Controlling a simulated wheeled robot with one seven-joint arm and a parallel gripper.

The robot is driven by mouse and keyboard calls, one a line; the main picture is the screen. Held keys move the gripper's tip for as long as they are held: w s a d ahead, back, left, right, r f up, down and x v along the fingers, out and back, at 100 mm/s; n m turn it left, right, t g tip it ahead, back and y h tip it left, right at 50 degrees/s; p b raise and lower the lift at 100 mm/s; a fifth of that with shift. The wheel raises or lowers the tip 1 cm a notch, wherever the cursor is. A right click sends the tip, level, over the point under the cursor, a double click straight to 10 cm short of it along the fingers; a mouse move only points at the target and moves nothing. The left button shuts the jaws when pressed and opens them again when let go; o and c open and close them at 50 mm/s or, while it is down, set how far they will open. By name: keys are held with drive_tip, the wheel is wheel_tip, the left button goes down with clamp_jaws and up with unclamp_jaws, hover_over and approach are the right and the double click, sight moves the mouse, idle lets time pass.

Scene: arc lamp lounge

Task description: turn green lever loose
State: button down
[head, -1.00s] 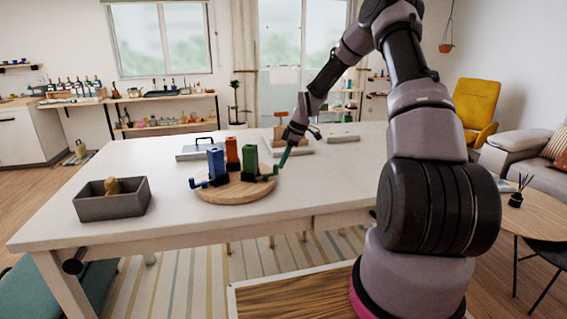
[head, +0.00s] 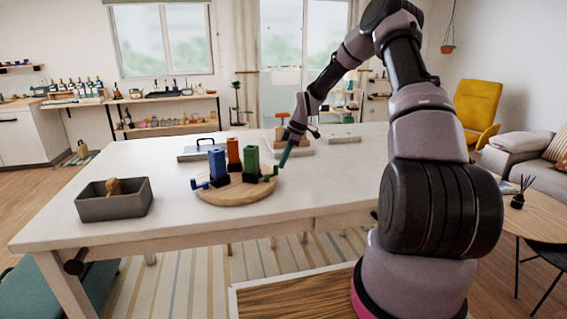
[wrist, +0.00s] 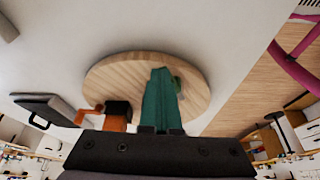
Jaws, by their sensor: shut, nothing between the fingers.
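A green block (head: 251,160) stands upright on a round wooden board (head: 236,196), with a green lever (head: 269,175) low on its right side. A blue block (head: 217,163) with a blue lever (head: 199,184) and an orange block (head: 233,152) stand on the same board. My gripper (head: 283,165) has slim teal fingers, shut and empty, pointing down at the board's right edge, close to the green lever's end; I cannot tell if they touch. In the wrist view the fingers (wrist: 160,90) hide most of the green piece (wrist: 179,84); the orange block (wrist: 115,119) shows left of them.
The board lies on a white table (head: 130,226). A grey bin (head: 114,206) with a tan object inside is at left. A grey lidded case (head: 198,153) and flat grey plates (head: 340,138) lie behind. The table's front is clear.

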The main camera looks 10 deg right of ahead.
drive_tip(key=shift+w+a+n+g, duration=0.3)
drive_tip(key=shift+w+n, duration=0.2)
drive_tip(key=shift+n, duration=0.3)
drive_tip(key=shift+w+a+n+g, duration=0.25)
drive_tip(key=shift+w+n, duration=0.2)
drive_tip(key=shift+n, duration=0.35)
idle(1.4)
drive_tip(key=shift+s, duration=0.1)
drive_tip(key=shift+s+a, duration=0.5)
drive_tip(key=shift+a, duration=0.15)
drive_tip(key=shift+d, duration=0.15)
